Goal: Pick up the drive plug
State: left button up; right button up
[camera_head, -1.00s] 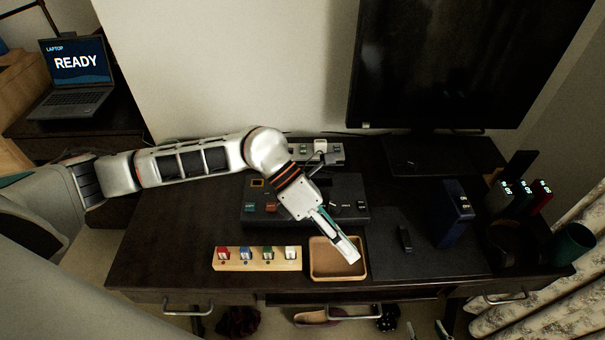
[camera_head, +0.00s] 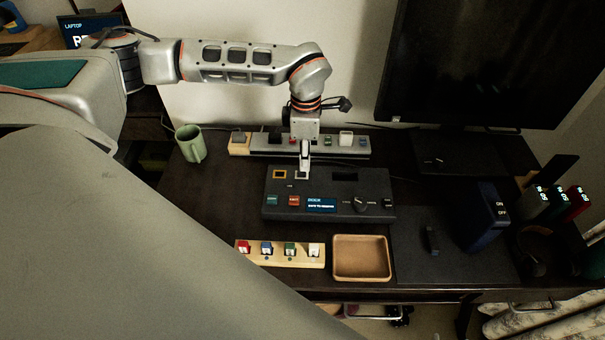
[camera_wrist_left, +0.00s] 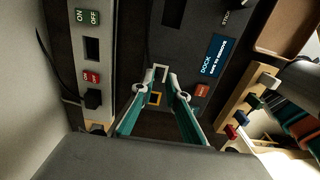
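No drive plug can be told for certain by a label. A black plug (camera_head: 275,138) sits in the left part of the power strip (camera_head: 262,152) at the back; it also shows in the left wrist view (camera_wrist_left: 93,98), beside a red switch. A white plug (camera_head: 346,138) sits toward the strip's right end. My left gripper (camera_head: 304,172) points down over the upper left of the black dock (camera_head: 330,183), just in front of the strip. In the left wrist view its teal fingers (camera_wrist_left: 163,92) are apart and empty, with a yellow-framed slot between them. My right gripper is not in view.
A wooden block (camera_head: 240,150) stands at the strip's left end, with a green mug (camera_head: 190,145) nearby. In front are a rack of coloured pieces (camera_head: 280,261) and an empty wooden tray (camera_head: 361,277). A monitor (camera_head: 480,60) and dark blue box (camera_head: 481,216) stand right.

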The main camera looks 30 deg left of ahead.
aim_at(302, 176)
pick_arm(q)
jog(key=shift+f, duration=1.95)
jog(key=shift+d, duration=0.1)
grip_shut()
jog(key=shift+r, duration=0.1)
